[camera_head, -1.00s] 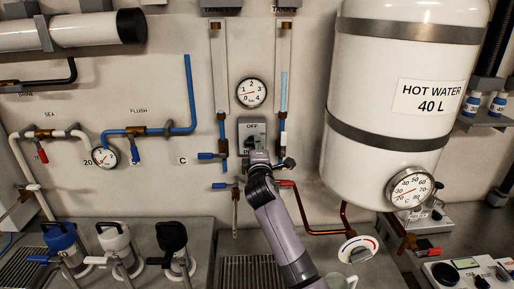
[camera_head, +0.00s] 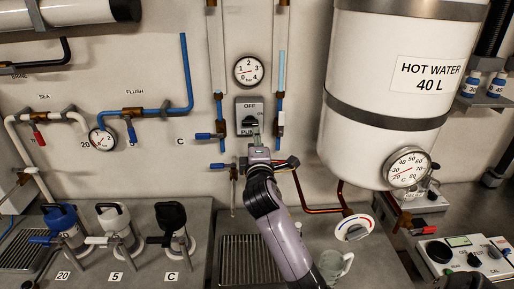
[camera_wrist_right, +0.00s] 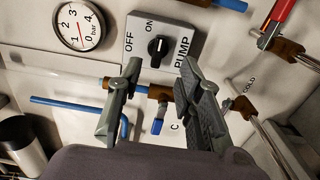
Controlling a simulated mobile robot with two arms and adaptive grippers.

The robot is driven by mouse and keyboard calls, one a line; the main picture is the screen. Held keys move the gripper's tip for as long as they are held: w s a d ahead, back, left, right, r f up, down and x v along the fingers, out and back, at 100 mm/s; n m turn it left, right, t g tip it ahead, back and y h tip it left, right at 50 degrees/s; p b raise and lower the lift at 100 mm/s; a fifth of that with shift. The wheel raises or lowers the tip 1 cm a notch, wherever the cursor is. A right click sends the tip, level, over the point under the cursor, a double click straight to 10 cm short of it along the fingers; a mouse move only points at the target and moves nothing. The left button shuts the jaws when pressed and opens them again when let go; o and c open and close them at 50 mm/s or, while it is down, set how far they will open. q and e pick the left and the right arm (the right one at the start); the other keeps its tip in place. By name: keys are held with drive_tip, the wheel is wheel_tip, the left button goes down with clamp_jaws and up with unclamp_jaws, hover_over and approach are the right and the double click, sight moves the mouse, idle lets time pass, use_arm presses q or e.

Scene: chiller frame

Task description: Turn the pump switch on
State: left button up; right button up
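The pump switch is a grey box with a black rotary knob (camera_head: 249,121) on the wall below a pressure gauge. In the right wrist view its knob (camera_wrist_right: 158,47) lies beyond my fingertips, with OFF, ON and PUMP labels around it. I cannot tell for certain which label the knob points to. My right gripper (camera_head: 257,142) is just below and in front of the box. In the right wrist view this gripper (camera_wrist_right: 161,68) is open and empty, its fingers spread to either side of the knob's line, apart from it. My left gripper is not in view.
The pressure gauge (camera_head: 248,71) is above the switch. Blue-handled valves (camera_head: 205,136) and pipes are beside and below it. The hot water tank (camera_head: 390,85) bulges out on the right.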

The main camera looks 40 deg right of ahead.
drive_tip(key=shift+v, duration=1.6)
